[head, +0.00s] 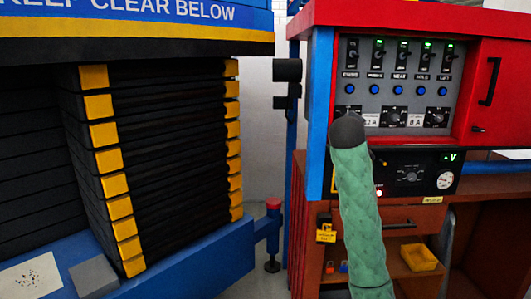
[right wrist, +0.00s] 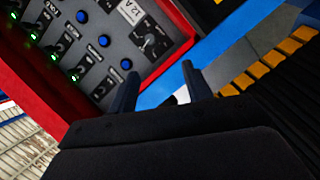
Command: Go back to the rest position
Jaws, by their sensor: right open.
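My right arm, in a green padded sleeve (head: 360,215), rises from the bottom of the head view and ends in a dark rounded part (head: 348,131) in front of the panel's lower left corner. Its fingers cannot be made out there. In the right wrist view my right gripper (right wrist: 160,86) shows two dark fingers spread apart with nothing between them. They are near the red panel frame (right wrist: 176,55) and a blue post; whether they touch cannot be told. My left gripper is not in view.
A grey control panel (head: 353,75) carries switches with green lights, blue buttons and knobs. Below it are a black gauge unit (head: 425,172) and a brown bench (head: 480,183) with a yellow bin (head: 419,258). A black-and-yellow stack (head: 165,160) in a blue press stands left.

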